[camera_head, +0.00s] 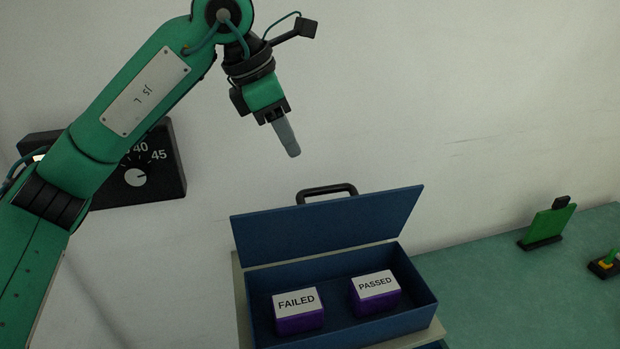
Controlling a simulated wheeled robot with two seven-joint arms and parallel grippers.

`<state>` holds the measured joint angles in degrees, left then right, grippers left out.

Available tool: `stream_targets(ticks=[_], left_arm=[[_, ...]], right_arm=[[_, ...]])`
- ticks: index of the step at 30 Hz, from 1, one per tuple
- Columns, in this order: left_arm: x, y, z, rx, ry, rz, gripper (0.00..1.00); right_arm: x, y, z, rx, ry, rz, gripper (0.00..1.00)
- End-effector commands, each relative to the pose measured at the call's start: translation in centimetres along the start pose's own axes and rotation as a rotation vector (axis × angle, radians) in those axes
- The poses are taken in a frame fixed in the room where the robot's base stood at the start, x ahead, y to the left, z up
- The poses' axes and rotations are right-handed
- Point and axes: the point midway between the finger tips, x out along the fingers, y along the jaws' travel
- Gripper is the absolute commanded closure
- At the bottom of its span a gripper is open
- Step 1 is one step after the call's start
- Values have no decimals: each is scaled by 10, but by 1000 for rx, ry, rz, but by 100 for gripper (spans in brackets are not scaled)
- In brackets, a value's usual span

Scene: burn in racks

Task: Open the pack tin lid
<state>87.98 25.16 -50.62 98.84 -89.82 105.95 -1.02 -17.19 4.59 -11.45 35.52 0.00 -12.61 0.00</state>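The pack tin (418,283) is a dark blue box on the table. Its lid (325,227) stands raised at the back, with a dark handle (326,190) on its top edge. Inside the tin are two purple blocks with white tops, one marked FAILED (299,322) on the left and one marked PASSED (377,305) on the right. My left gripper (289,146) is above the lid and apart from it, pointing down. Its grey fingers appear in line with each other, so I cannot see any gap between them. My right gripper is not in view.
A black dial box (165,185) marked 40 and 45 is behind my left arm. A green board on a black stand (548,225) and a small black item with yellow and green parts (606,264) stand at the right. The green tabletop (480,290) between is clear.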

Motion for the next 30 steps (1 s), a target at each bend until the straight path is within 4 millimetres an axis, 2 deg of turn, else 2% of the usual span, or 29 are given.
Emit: stream_targets(ticks=[9,15,21,29,30], left_arm=[[67,-1,1,-1,1,-7,64],[97,-1,1,-2,-1,-5,64],[110,-1,1,-2,-2,-3,64],[111,0,1,-2,-2,-3,64],[111,0,0,-2,-2,-3,72]], right_arm=[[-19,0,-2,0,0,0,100],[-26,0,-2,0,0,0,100],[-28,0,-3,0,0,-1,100],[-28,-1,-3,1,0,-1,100],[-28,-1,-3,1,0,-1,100]])
